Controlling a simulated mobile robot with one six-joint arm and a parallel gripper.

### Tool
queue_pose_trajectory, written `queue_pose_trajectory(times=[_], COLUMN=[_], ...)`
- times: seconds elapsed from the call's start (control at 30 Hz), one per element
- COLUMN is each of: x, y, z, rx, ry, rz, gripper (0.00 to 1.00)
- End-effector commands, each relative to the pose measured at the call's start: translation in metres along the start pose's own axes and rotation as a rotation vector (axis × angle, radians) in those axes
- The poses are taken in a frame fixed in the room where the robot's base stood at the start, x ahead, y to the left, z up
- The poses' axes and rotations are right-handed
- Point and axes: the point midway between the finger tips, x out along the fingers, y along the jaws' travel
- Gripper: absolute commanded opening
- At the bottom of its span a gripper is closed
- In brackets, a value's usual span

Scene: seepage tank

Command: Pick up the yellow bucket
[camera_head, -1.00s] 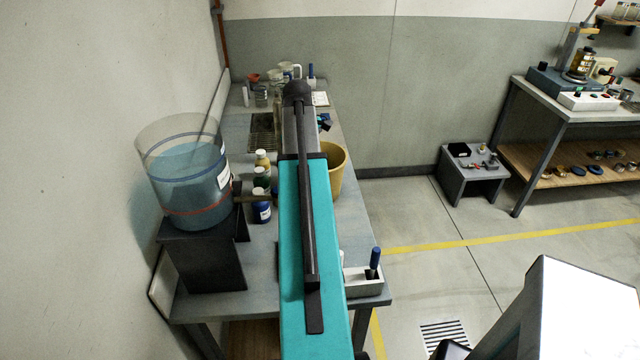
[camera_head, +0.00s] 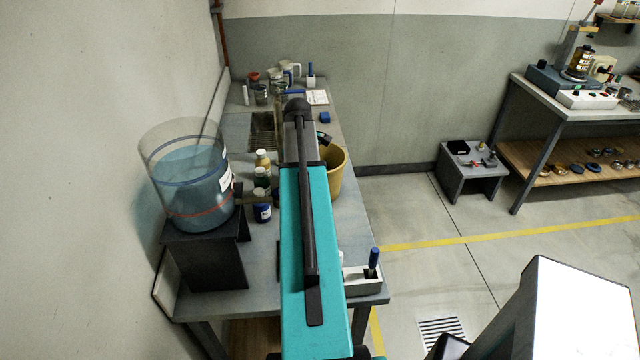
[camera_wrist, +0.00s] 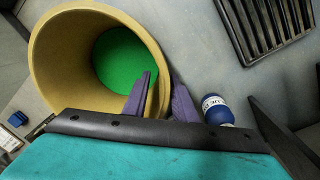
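The yellow bucket (camera_head: 337,180) stands on the long grey bench, partly hidden behind my arm in the head view. In the wrist view the bucket (camera_wrist: 48,52) shows its open mouth, with a green surface inside. My gripper (camera_wrist: 160,72) is at the bucket's near wall. One dark finger is inside the mouth and the other is outside, with the wall between them. The fingers stand apart, and I see no clear grip on the wall. In the head view my arm hides the fingers.
A blue-capped bottle (camera_wrist: 217,110) stands close beside the outer finger. A dark grate (camera_wrist: 265,25) lies beyond. A clear tank of blue water (camera_head: 188,185) stands on a black stand at the left. A caddy (camera_head: 362,280) sits at the bench's near end.

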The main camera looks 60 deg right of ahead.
Motion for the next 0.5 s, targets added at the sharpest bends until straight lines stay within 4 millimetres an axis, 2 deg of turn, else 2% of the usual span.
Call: queue_pose_trajectory(times=[0.23, 0.4, 0.5], x=[-0.0003, -0.0003, -0.0003], y=[-0.0002, -0.0003, -0.0004], z=[-0.0003, -0.0004, -0.0005], rx=[-0.001, -0.001, -0.001], ry=[0.000, 0.000, 0.000], rz=[0.000, 0.000, 0.000], gripper=[0.25, 0.00, 0.00])
